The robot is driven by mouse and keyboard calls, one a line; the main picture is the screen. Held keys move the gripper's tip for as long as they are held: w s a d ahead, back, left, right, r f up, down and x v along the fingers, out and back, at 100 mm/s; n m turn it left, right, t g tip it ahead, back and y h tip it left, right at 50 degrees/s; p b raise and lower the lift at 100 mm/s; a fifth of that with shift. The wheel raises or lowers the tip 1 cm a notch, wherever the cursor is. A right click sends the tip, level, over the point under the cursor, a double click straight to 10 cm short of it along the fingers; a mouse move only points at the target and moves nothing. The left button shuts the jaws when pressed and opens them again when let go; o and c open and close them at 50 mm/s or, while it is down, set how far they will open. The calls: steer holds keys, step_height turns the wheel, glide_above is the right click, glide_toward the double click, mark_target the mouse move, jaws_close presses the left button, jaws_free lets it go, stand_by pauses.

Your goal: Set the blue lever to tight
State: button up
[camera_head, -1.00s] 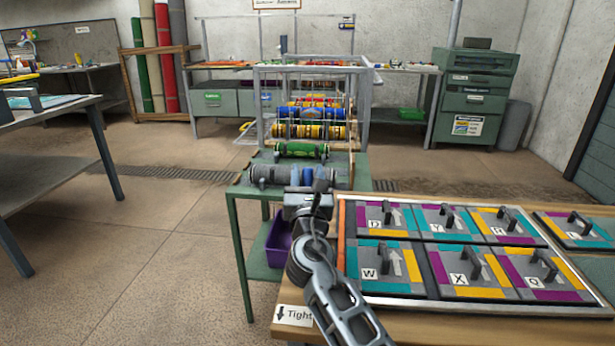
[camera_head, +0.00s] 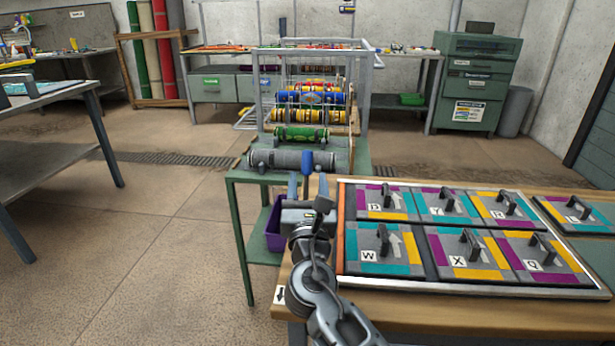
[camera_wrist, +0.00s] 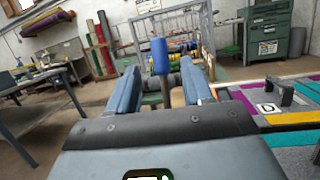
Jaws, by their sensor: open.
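The blue lever handle (camera_head: 307,161) stands upright beyond my gripper, near the left edge of the wooden bench. In the wrist view the blue handle (camera_wrist: 160,55) is on a dark shaft, seen between my two fingers. My gripper (camera_wrist: 160,80) is open with a finger on each side of the line to the lever; I cannot tell whether the lever is between the fingertips or beyond them. In the head view my gripper (camera_head: 300,188) points away toward the lever. The Tight sign (camera_head: 281,293), with a down arrow, is mostly hidden by my arm.
A framed board of lettered tiles with dark handles (camera_head: 455,290) lies on the bench, right of my arm. A green stand (camera_head: 238,205) with rollers is beyond the lever. A purple bin (camera_head: 262,240) sits low on it. Open floor lies left.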

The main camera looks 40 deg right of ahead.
mark_target(307, 165)
steer(key=w+d+p, duration=0.1)
steer(key=p, duration=0.3)
steer(key=w+d+r+g+y+p, duration=0.1)
steer(key=w+d+p, duration=0.1)
steer(key=p, duration=0.2)
steer(key=w+d+g+y+p, duration=0.1)
steer(key=w+d+p, duration=0.1)
steer(key=p, duration=0.2)
steer(key=shift+w+r, duration=0.1)
steer(key=shift+r, duration=0.05)
stand_by(0.5)
steer(key=shift+c, duration=0.3)
jaws_close()
